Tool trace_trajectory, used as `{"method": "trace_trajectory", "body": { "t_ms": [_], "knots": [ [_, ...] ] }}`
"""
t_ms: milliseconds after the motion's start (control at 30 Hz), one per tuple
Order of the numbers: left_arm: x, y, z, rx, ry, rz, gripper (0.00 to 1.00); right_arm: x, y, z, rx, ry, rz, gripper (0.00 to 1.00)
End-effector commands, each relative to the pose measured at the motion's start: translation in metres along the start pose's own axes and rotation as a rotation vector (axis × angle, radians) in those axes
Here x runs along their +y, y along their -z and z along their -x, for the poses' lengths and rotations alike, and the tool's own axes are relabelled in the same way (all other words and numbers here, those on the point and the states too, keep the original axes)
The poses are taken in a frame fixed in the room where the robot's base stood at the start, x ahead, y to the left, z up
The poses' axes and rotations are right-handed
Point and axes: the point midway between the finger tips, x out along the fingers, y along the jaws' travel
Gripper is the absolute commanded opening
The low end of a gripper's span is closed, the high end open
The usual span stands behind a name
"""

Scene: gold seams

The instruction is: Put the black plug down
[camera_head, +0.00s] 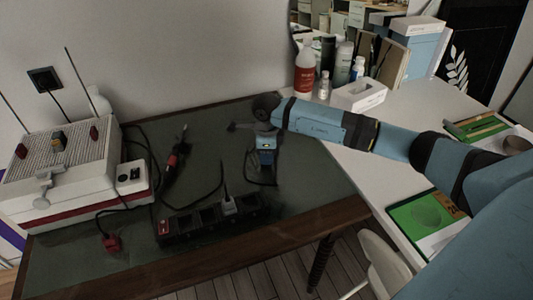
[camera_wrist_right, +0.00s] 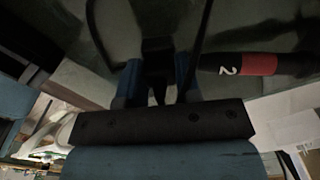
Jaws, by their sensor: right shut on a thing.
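My right gripper (camera_head: 266,168) points down over the dark green table top, right of the power strip. The right wrist view shows its two blue fingers (camera_wrist_right: 157,82) shut on the black plug (camera_wrist_right: 157,52). A black cable shows beside the plug. In the head view the plug is mostly hidden by the gripper, and a cable curves just below the fingers. I cannot tell whether the plug touches the table. My left gripper is not in view.
A black power strip (camera_head: 188,224) with a grey plug (camera_head: 228,206) lies near the table's front edge. A red plug (camera_head: 112,243), a red-and-black tool (camera_head: 173,161) and a white machine (camera_head: 60,160) are to the left. Bottles and a tissue box (camera_head: 358,97) stand on the white table.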

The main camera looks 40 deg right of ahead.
Motion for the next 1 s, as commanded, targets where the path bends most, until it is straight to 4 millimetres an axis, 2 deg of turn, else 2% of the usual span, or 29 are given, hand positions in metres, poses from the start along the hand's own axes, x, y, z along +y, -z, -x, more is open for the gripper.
{"method": "trace_trajectory", "body": {
  "t_ms": [467,500,567,600,867,1000],
  "knots": [
    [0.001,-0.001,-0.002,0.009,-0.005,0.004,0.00,0.000,0.000,-0.011,0.000,0.000,-0.001,0.00],
    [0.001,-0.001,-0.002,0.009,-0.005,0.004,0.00,0.000,0.000,-0.012,0.000,0.000,-0.001,0.40],
    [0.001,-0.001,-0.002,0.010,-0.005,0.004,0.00,0.000,0.000,-0.011,0.000,0.000,-0.001,0.54],
    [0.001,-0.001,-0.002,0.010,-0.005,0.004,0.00,0.000,0.000,-0.011,0.000,0.000,-0.001,0.57],
    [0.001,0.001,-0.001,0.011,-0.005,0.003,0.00,0.000,0.000,-0.010,0.000,0.000,-0.001,0.57],
    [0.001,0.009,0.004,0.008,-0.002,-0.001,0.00,0.000,0.000,0.006,0.000,0.000,0.000,0.57]
  ]
}}
